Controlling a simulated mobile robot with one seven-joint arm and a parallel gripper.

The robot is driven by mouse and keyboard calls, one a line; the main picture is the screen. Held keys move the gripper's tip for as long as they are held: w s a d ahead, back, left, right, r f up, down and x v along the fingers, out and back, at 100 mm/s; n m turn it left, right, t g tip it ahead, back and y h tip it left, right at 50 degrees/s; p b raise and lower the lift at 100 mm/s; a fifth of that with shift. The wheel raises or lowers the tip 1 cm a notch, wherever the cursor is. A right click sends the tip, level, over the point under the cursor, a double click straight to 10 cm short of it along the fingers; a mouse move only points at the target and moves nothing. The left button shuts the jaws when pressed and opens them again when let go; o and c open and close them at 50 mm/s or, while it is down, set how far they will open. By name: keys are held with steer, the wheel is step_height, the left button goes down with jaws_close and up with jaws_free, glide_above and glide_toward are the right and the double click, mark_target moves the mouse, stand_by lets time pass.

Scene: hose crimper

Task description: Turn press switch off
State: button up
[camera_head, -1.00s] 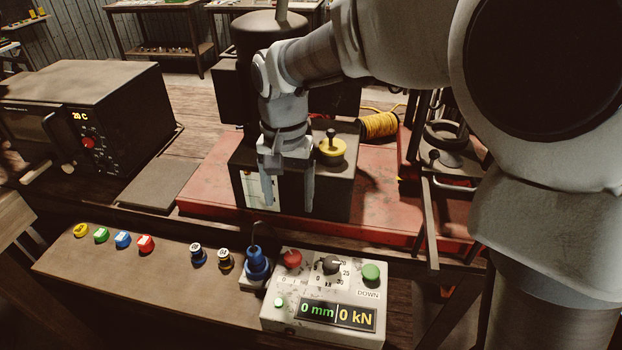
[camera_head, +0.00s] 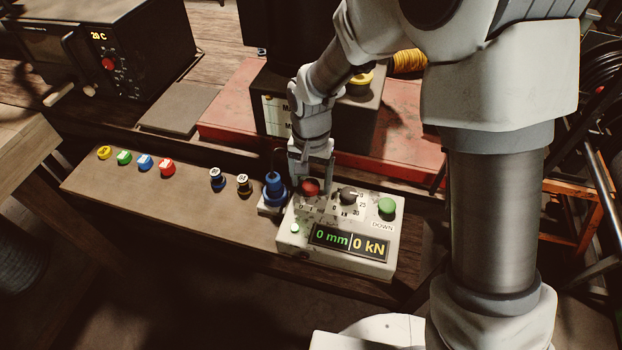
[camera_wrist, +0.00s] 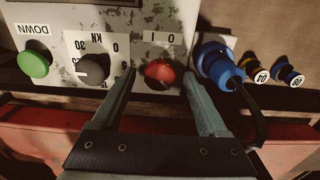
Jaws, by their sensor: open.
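The press control box (camera_head: 293,240) is a worn white panel at the right end of the wooden bench. Its red switch (camera_head: 311,187) sits at the panel's upper left, with 0 and I marks beside it. My gripper (camera_head: 313,186) is over the panel with its fingers open around the red switch. In the wrist view the switch (camera_wrist: 159,74) lies between the two fingertips (camera_wrist: 160,77), with a gap to each. I cannot tell whether the fingers are low enough to touch the panel. The display reads 0 mm and 0 kN.
A black dial (camera_head: 348,195) and a green DOWN button (camera_head: 387,206) are right of the switch. A blue plug with a cable (camera_head: 274,188) stands close on its left. Several coloured caps (camera_head: 145,161) line the bench. A red press base (camera_head: 232,112) lies behind.

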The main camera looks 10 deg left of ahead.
steer(key=shift+f, duration=0.15)
jaws_close()
stand_by(0.4)
steer(key=shift+n, duration=0.4)
steer(key=n, duration=0.3)
steer(key=shift+n+b, duration=0.35)
steer(key=shift+n, duration=0.05)
steer(key=n, duration=0.4)
steer(key=shift+n, duration=0.3)
steer(key=n, duration=0.4)
steer(key=shift+p, duration=0.4)
steer(key=n+p, duration=0.1)
steer(key=n, duration=0.3)
steer(key=shift+n, duration=0.5)
